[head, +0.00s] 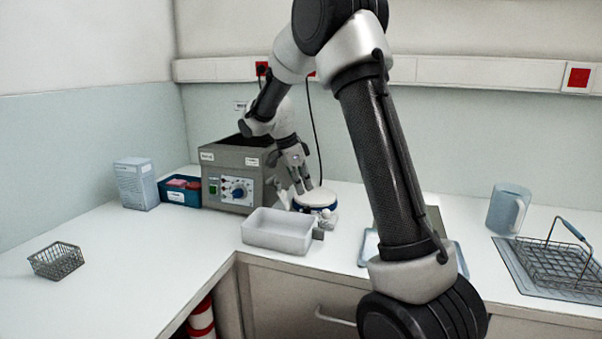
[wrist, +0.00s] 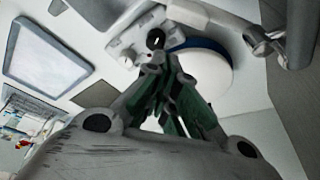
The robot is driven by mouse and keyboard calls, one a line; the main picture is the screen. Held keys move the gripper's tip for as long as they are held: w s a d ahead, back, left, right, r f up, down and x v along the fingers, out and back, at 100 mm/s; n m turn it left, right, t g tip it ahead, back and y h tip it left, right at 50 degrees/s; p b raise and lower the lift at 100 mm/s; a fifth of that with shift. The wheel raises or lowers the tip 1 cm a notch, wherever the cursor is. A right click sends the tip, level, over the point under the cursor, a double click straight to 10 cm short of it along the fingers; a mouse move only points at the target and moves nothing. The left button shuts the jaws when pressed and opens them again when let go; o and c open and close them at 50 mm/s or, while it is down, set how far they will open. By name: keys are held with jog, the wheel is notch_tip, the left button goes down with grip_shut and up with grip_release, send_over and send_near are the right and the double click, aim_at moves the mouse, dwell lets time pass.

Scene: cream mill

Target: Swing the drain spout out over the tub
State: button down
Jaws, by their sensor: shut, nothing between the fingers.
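The white tub (head: 272,237) stands on the counter in front of the grey bath unit (head: 228,165) in the head view. A grey pipe with a small fitting, which looks like the drain spout (wrist: 296,32), shows at the upper right in the wrist view. In the head view the spout is hard to make out beside my gripper. My gripper (head: 303,190) is shut and empty, pointing down just above a round white item with a blue rim (head: 316,198). In the wrist view my fingers (wrist: 166,75) are closed together near that item, apart from the pipe.
A blue box (head: 178,196) and a carton (head: 136,184) stand left of the unit. A small wire basket (head: 56,261) is at the far left. A jug (head: 508,209) and a larger wire basket (head: 560,264) are at the right. The left counter is mostly clear.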

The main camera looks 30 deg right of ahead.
aim_at(283, 193)
jog(key=shift+w+a+r, duration=0.1)
jog(key=shift+a, duration=0.7)
jog(key=shift+w+a+r, duration=0.1)
jog(key=shift+a, duration=0.65)
jog(key=shift+a, duration=0.15)
jog(key=shift+a+m, duration=0.8)
jog(key=shift+a, duration=1.1)
jog(key=shift+w+a, duration=0.1)
